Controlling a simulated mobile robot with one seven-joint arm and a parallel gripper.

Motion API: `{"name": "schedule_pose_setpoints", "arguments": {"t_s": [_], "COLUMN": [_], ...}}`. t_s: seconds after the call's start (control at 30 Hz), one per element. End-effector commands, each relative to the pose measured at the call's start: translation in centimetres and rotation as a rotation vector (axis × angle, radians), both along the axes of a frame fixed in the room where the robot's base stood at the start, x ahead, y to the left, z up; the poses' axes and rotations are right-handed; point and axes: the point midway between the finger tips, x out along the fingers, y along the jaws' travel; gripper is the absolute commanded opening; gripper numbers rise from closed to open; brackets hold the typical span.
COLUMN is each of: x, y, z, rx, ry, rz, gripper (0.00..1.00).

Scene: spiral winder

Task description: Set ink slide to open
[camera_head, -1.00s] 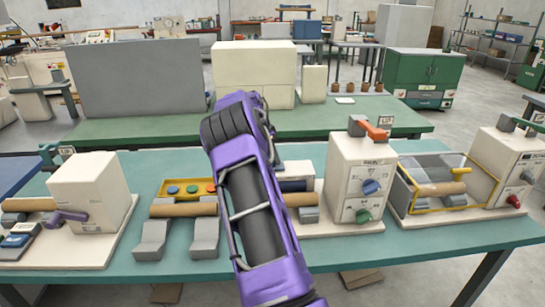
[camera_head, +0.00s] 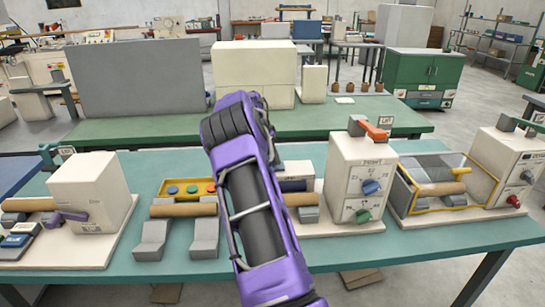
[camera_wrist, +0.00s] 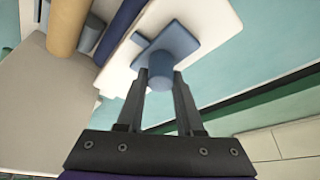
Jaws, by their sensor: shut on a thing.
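In the wrist view, a blue round knob (camera_wrist: 161,72) stands on a flat blue slide plate (camera_wrist: 184,38), which looks like the ink slide. The plate lies on a white base (camera_wrist: 215,17). My gripper (camera_wrist: 161,80) is shut on the knob, one finger on each side. No open or shut marking is readable on the slide. In the head view, my purple arm hides the gripper, the knob and the slide.
A dark blue roller (camera_head: 292,185) and a tan roller (camera_head: 301,199) lie right of my arm, beside a white dial box (camera_head: 357,180) with an orange lever. A yellow-framed machine (camera_head: 440,185) stands further right.

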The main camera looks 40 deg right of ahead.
Motion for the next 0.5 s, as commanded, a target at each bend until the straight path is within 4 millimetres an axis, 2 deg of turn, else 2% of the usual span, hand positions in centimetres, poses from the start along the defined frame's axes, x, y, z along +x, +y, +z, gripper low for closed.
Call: {"name": "schedule_pose_setpoints", "arguments": {"t_s": [0.3,0.5], "x": [-2.9,-3.4], "y": [-4.7,-5.6], "z": [0.1,0.1], "rx": [-0.002,-0.003], "ry": [-0.001,-0.001], "rz": [-0.004,0.000], "gripper": [0.00,0.00]}}
